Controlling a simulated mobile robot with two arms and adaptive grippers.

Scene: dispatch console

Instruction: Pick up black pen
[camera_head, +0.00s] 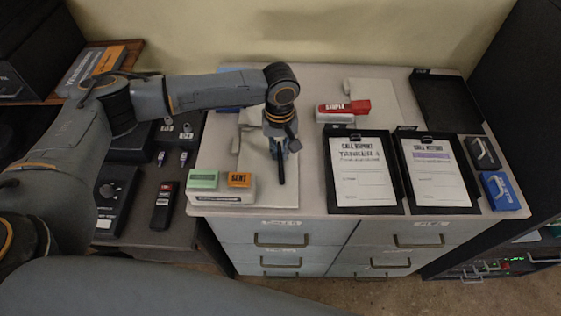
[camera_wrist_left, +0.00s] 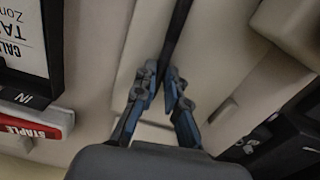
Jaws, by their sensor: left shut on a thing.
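The black pen (camera_head: 281,170) is a thin dark stick below my left gripper (camera_head: 280,145), above the pale left part of the desk top. In the left wrist view my left gripper (camera_wrist_left: 167,80) has its two blue-grey fingers closed on the black pen (camera_wrist_left: 178,32), which runs from the fingertips to the top edge. I cannot tell whether the pen's lower end touches the surface. My right gripper is not in view.
A green and an orange block (camera_head: 239,180) on a white base stand left of the pen. A red stapler (camera_head: 343,109) lies behind right. Two black trays with paper forms (camera_head: 358,165) (camera_head: 438,168) stand at right. An empty black tray (camera_head: 447,100) is at back right.

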